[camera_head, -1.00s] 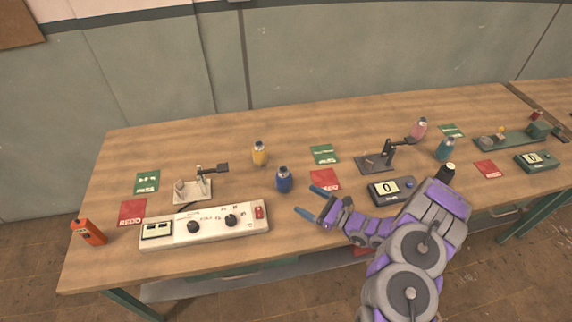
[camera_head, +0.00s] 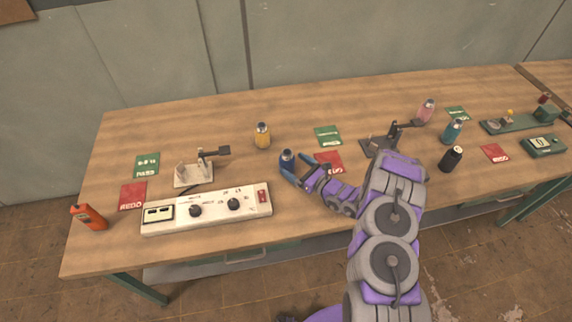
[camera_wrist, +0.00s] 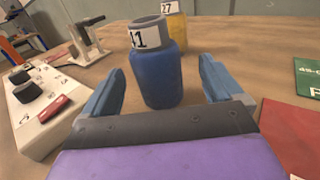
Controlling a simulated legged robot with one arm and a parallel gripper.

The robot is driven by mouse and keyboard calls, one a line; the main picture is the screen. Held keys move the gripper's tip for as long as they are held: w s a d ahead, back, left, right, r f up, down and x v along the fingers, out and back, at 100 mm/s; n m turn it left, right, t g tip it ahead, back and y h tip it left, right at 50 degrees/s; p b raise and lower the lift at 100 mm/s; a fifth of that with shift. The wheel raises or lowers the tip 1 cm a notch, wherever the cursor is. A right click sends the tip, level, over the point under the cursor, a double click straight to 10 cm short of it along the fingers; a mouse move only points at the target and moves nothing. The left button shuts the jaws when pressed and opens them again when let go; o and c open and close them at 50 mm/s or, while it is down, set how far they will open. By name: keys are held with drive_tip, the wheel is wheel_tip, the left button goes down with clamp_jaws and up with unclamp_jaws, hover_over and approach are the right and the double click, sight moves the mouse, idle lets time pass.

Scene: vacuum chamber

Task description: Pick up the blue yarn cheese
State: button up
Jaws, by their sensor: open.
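The blue yarn cheese (camera_head: 287,161) is a blue cylinder with a grey top, standing upright on the wooden table. In the wrist view the blue cylinder (camera_wrist: 156,76) carries a white label that reads 31 or similar. My gripper (camera_head: 294,172) is at its near right side in the head view. In the wrist view my gripper (camera_wrist: 163,90) is open, with one blue finger on each side of the cylinder. Gaps show between the fingers and the cylinder.
A yellow bottle (camera_head: 263,136) stands behind the blue one. A white control box (camera_head: 207,210) with knobs lies to the left, near the front. Red and green cards lie flat around. A black bottle (camera_head: 451,159) stands to the right. The table's back middle is clear.

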sight(284, 151)
drive_tip(key=shift+s+r+b+x, duration=0.1)
drive_tip(key=shift+b+x, duration=0.15)
drive_tip(key=shift+x, duration=1.2)
drive_tip(key=shift+s+r+b+x, duration=0.1)
drive_tip(key=shift+b+x, duration=0.1)
drive_tip(key=shift+x, duration=1.25)
drive_tip(key=shift+d, duration=0.1)
drive_tip(key=c, duration=1.1)
drive_tip(key=shift+r, duration=0.15)
